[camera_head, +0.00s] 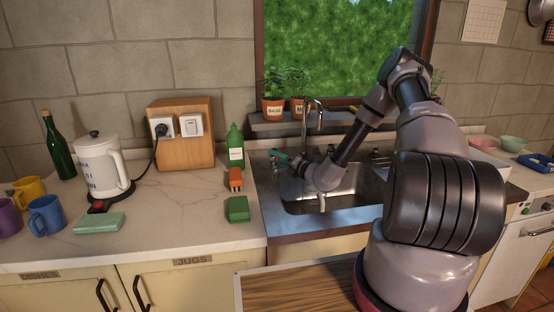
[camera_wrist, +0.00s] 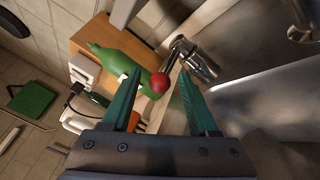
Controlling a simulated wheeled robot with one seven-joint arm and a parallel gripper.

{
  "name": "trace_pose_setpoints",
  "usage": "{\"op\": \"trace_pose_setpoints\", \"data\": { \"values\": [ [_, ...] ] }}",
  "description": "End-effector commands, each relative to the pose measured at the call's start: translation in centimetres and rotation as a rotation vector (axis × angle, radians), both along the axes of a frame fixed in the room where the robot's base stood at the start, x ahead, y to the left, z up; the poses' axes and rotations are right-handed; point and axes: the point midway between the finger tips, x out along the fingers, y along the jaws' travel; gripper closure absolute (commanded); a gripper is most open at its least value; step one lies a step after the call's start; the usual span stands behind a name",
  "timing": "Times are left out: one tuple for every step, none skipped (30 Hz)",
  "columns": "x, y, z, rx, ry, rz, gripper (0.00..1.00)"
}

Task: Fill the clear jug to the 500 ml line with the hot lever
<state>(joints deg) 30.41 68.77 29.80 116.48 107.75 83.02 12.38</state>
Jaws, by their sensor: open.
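My gripper (camera_head: 281,157) is at the left rear edge of the sink, left of the tap. In the wrist view its two green fingers (camera_wrist: 159,76) are apart. A red ball knob (camera_wrist: 159,83) shows between the fingers, beside a chrome tap fitting (camera_wrist: 197,62); I take it for the hot lever's end. I cannot tell whether a finger touches it. The tap spout (camera_head: 313,112) rises behind my arm. I cannot make out a clear jug in either view. My arm hides part of the sink.
The sink (camera_head: 345,218) is set in the counter. A green bottle (camera_head: 235,146), an orange object (camera_head: 236,179) and a green block (camera_head: 238,209) stand close left of it. A white kettle (camera_head: 101,167) and several mugs are farther left. Potted herbs (camera_head: 273,108) line the sill.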

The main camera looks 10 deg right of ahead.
Motion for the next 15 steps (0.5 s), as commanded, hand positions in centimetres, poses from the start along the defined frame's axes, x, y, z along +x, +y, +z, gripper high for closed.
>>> {"op": "trace_pose_setpoints", "data": {
  "values": [
    [0.16,0.17,0.0,0.0,0.0,0.001,0.4],
    [0.22,0.23,0.01,0.0,0.0,0.001,0.4],
    [0.28,0.25,0.0,0.0,0.0,0.001,0.4],
    [0.3,0.25,0.01,0.0,0.0,0.001,0.4],
    [0.3,0.25,0.01,0.0,0.0,0.001,0.4],
    [0.31,0.24,0.01,0.0,0.0,0.001,0.4],
    [0.3,0.24,0.01,0.0,0.0,0.001,0.4],
    [0.29,0.23,0.01,0.0,0.0,0.001,0.4],
    [0.29,0.23,0.01,0.0,0.0,0.001,0.4],
    [0.28,0.22,0.01,0.0,0.0,0.001,0.47],
    [0.28,0.22,0.01,0.0,0.0,0.001,0.59],
    [0.28,0.22,0.01,0.0,0.0,0.001,0.74],
    [0.28,0.21,0.01,0.0,0.0,0.001,0.86],
    [0.28,0.21,0.01,0.0,0.0,0.001,0.97],
    [0.28,0.21,0.01,0.0,0.0,0.001,1.0]
  ]
}}
